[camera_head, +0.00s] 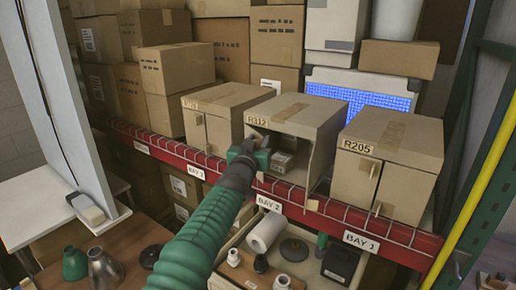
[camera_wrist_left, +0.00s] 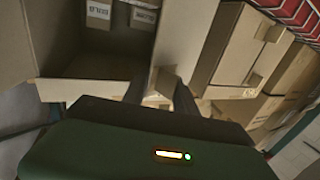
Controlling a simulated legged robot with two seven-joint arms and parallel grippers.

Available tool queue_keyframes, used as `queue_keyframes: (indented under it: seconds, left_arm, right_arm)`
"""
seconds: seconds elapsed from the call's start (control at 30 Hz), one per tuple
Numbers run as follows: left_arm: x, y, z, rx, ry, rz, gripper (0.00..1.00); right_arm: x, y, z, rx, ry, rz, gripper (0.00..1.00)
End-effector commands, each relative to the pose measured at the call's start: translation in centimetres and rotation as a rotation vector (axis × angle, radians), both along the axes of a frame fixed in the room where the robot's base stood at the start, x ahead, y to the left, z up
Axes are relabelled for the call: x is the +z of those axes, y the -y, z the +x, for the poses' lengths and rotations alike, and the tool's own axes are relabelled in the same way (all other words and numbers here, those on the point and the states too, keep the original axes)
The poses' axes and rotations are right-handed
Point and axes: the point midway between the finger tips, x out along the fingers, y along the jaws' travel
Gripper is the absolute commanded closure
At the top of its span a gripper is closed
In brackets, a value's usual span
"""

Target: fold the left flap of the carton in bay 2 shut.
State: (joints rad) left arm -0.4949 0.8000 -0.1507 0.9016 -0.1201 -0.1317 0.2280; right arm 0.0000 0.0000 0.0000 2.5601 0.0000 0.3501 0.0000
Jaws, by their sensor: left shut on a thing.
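The carton marked R312 (camera_head: 305,112) stands on the shelf above the BAY 2 label. Its front is open, and small boxes (camera_head: 283,160) show inside; the wrist view also shows boxes in it (camera_wrist_left: 98,12). My left gripper (camera_head: 246,150) is at the carton's left front edge and covers much of the left flap in the head view. In the left wrist view, the left flap (camera_wrist_left: 183,42) stands out from the opening. There the fingers (camera_wrist_left: 163,88) are shut on its small tab. The right flap (camera_head: 320,170) also appears swung open. My right gripper is not in view.
A closed carton (camera_head: 225,100) stands close on the left, and the closed carton R205 (camera_head: 390,150) stands on the right. The red shelf edge (camera_head: 335,209) runs below them. A bin with a white roll (camera_head: 266,232) and lamp parts sits below the shelf.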

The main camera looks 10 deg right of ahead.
Motion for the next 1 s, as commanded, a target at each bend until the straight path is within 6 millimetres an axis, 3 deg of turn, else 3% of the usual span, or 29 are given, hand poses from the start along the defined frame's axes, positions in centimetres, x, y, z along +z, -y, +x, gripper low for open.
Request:
queue_keyframes:
  seconds: [0.47,0.5,0.6,0.87,1.0]
  left_arm:
    - [-0.2,0.0,0.0,0.010,-0.004,0.004,1.00]
    - [-0.3,0.0,0.0,0.010,-0.005,0.004,0.64]
    - [-0.2,0.0,0.1,0.010,-0.004,0.004,0.51]
    - [-0.2,0.0,0.1,0.011,-0.002,0.003,0.49]
    - [-0.6,-0.2,-0.3,0.011,-0.002,0.002,0.49]
  right_arm:
    - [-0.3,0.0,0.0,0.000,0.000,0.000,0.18]
    - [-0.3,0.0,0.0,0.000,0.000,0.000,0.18]
    - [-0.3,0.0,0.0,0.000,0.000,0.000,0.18]
    - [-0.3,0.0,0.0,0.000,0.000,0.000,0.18]
    - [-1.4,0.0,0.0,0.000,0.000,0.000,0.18]
